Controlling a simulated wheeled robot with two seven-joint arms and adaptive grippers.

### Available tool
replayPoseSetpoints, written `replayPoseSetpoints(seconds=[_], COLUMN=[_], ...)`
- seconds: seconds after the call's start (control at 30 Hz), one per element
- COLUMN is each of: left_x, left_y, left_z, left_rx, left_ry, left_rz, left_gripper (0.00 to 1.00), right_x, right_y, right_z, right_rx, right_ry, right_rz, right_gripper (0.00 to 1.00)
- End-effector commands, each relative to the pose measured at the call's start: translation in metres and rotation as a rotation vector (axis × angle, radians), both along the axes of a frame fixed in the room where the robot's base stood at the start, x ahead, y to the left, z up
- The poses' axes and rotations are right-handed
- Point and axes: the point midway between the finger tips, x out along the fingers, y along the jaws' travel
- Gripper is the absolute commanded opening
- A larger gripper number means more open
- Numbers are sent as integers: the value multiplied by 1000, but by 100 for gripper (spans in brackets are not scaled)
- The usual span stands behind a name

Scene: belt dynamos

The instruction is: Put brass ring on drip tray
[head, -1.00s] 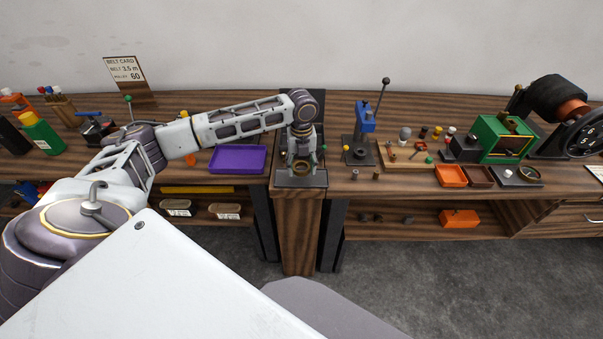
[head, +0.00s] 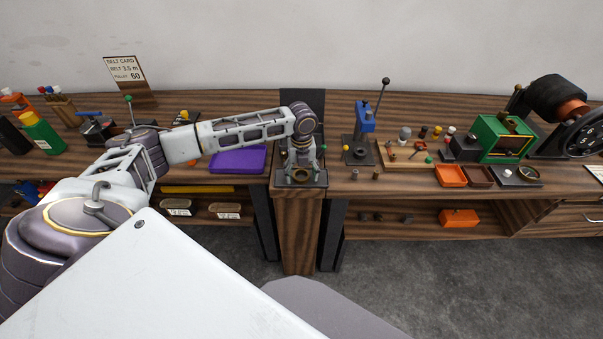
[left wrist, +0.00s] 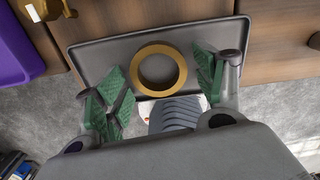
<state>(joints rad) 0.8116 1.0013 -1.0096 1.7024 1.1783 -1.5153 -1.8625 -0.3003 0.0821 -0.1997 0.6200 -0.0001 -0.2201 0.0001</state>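The brass ring (left wrist: 140,70) lies flat, by its look, on a dark grey tray (left wrist: 95,52), which I take for the drip tray, near the bench's front edge. In the head view the ring (head: 301,183) shows small under my left gripper (head: 301,173), over the same tray (head: 318,181). In the left wrist view the green-padded fingers of my left gripper (left wrist: 160,75) stand open on both sides of the ring, with narrow gaps between pads and ring. The ring's near side is close to the gripper body. My right gripper is not in view.
A purple tray (head: 238,160) lies left of the grey tray. Orange bins (head: 451,175) and a green-framed machine (head: 505,140) are farther right.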

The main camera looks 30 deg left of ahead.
Motion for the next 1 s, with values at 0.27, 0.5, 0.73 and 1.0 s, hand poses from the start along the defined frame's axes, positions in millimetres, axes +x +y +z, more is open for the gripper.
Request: replayPoseSetpoints(seconds=[0.27,0.5,0.73,1.0], left_x=[0,1,1,1], left_y=[0,0,0,0], left_z=[0,6,28,68], left_rx=[0,0,0,0], left_ry=[0,-3,-4,-3], left_rz=[0,0,0,1], left_gripper=[75,75,75,75], right_x=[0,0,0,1], right_y=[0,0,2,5], right_z=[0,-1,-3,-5], right_rx=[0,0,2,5], right_ry=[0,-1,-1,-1], right_rz=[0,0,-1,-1], right_gripper=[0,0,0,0])
